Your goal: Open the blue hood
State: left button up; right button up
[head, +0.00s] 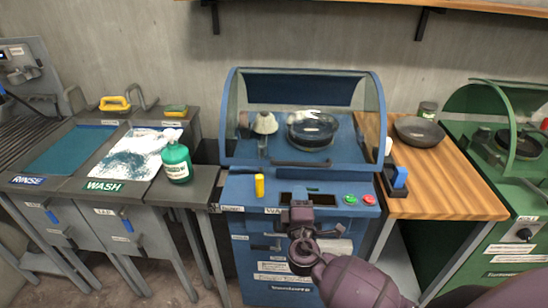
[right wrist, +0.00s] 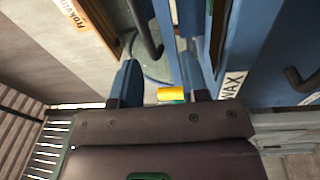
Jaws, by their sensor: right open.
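The blue hood (head: 375,100) is a curved clear cover with a blue frame on the blue machine (head: 255,225). It looks lowered over the bowl (head: 312,128) inside, with a dark handle (head: 302,163) along its lower front edge. My right gripper (head: 301,212) is in front of the machine, below the handle and apart from it. In the right wrist view its blue-tipped fingers (right wrist: 160,72) are apart, with nothing held between them. A dark curved handle (right wrist: 148,28) shows beyond the left finger. My left gripper is not in view.
A yellow cylinder (head: 259,186) and green and red buttons (head: 359,199) are on the machine's front ledge. A wooden counter (head: 450,180) with a dark pan (head: 419,131) is right, beside a green machine (head: 490,190). Sinks and a green bottle (head: 176,163) are left.

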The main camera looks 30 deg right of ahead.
aim_at(301, 166)
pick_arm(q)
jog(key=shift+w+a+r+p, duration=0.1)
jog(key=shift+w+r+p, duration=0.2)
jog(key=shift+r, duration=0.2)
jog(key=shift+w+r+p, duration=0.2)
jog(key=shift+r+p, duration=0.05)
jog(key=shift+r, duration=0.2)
pick_arm(e)
jog(key=shift+h, duration=0.9)
jog(key=x, duration=0.3)
jog(key=r+x, duration=0.1)
jog(key=x, duration=0.7)
jog(key=shift+s+d+r, duration=0.2)
jog(key=shift+r, duration=0.05)
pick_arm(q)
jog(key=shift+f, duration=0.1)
pick_arm(e)
grip_shut()
